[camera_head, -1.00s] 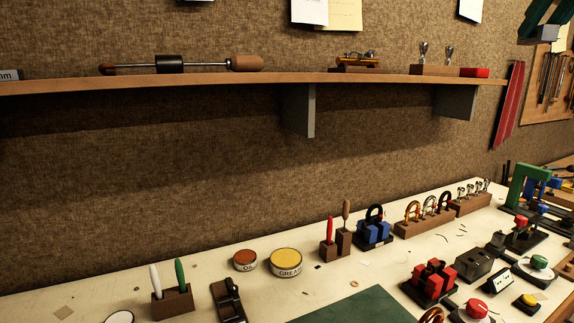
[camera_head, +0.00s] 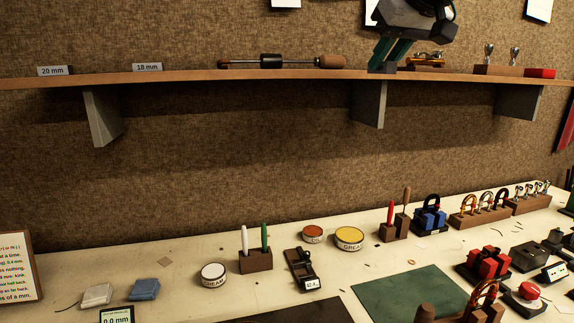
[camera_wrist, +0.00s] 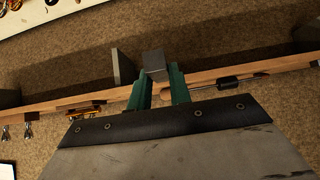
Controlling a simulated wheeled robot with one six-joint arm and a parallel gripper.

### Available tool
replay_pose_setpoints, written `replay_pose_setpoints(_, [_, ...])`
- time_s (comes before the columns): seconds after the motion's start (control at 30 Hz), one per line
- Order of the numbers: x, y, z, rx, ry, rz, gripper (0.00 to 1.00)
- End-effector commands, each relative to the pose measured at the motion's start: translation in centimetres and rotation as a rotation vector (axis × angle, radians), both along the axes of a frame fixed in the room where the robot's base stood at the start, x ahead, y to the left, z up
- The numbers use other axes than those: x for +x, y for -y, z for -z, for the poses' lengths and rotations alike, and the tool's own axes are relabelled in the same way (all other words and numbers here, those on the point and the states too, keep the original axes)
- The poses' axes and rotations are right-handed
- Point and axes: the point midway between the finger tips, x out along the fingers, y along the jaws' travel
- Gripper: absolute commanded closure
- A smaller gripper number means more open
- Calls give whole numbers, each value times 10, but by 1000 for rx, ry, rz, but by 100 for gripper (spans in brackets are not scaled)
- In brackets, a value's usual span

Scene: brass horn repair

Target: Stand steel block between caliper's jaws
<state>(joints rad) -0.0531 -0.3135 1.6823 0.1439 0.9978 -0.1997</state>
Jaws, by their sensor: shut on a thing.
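A small grey steel block (camera_head: 383,68) is held between the green fingers of my gripper (camera_head: 388,55) at the top of the head view, right of centre. In the picture it overlaps the wall shelf's edge. In the wrist view the block (camera_wrist: 155,62) sits at the ends of the two green fingers (camera_wrist: 158,78), which are shut on it. No caliper jaws show clearly. A small readout marked 0.0 mm (camera_head: 117,315) is cut off by the bottom edge of the head view; I cannot tell whether it belongs to the caliper.
The wooden shelf (camera_head: 200,77) crosses the view, with 20 mm (camera_head: 52,71) and 18 mm (camera_head: 147,67) labels. The bench below holds tins, a tool holder (camera_head: 256,261), a white pad (camera_head: 97,295), a blue pad (camera_head: 144,289) and a green mat (camera_head: 405,292).

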Motion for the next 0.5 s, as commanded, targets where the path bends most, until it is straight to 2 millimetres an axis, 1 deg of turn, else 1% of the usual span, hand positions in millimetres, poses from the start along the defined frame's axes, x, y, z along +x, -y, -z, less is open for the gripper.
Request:
replay_pose_setpoints(0.03, [11,-6,24,4,-11,-69,100])
replay_pose_setpoints(0.07, [18,-11,38,6,-12,-119,100])
replay_pose_setpoints(0.1, [25,-17,55,6,-12,-187,100])
replay_pose_setpoints(0.17, [35,-26,80,8,-12,-289,100])
replay_pose_setpoints(0.2, [41,-32,97,9,-13,-357,100])
replay_pose_setpoints(0.27, [49,-41,122,10,-14,-462,100])
replay_pose_setpoints(0.3, [54,-47,140,10,-15,-535,100])
replay_pose_setpoints(0.37, [61,-57,168,11,-15,-648,100])
replay_pose_setpoints(0.4, [65,-64,188,12,-15,-730,100])
replay_pose_setpoints(0.47, [70,-75,220,14,-17,-861,100])
replay_pose_setpoints(0.5, [73,-82,243,15,-18,-951,100])
